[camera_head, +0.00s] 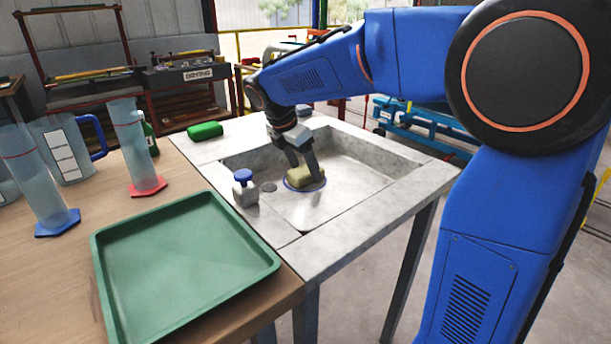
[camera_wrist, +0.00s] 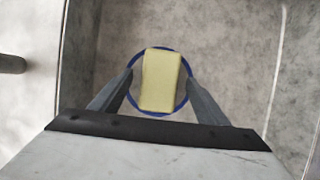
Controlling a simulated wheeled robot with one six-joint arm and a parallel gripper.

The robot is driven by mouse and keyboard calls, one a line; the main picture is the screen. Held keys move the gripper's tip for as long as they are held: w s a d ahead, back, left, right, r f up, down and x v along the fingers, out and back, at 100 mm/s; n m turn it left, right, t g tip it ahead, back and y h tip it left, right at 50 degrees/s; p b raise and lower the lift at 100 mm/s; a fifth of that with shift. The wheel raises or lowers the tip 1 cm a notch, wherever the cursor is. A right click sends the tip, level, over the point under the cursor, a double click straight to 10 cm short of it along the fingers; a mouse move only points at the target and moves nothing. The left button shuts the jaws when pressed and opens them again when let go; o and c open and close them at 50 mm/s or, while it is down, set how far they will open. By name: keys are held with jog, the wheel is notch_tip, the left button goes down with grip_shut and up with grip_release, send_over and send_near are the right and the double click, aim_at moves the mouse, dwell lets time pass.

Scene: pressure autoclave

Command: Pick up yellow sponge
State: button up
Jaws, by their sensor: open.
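The yellow sponge (camera_head: 305,178) lies inside the sink, on a round, blue-rimmed dish (camera_head: 290,186). In the wrist view the sponge (camera_wrist: 160,80) sits between the two fingers, with a gap on each side, and the blue rim (camera_wrist: 135,63) shows around it. My gripper (camera_head: 305,168) is open and reaches down into the sink at the sponge. In the wrist view my gripper (camera_wrist: 160,82) has one finger on each side of the sponge. The fingers hide part of the sponge in the head view.
The stone sink (camera_head: 270,235) has raised walls around the sponge. A green tray (camera_head: 185,260), cylinders and a jug (camera_head: 68,148) stand on the wooden table.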

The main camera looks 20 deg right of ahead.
aim_at(296, 173)
jog(key=shift+f, duration=0.15)
jog(key=shift+c, duration=0.4)
jog(key=c, duration=1.1)
jog(key=shift+r, duration=0.7)
jog(key=a, duration=0.1)
jog(key=s+a+r, duration=0.1)
jog(key=a, duration=0.2)
jog(key=shift+s+r, duration=0.2)
jog(key=shift+s, duration=0.05)
notch_tip(296, 173, up, 13)
jog(key=shift+d+f, duration=0.1)
jog(key=shift+d, duration=0.05)
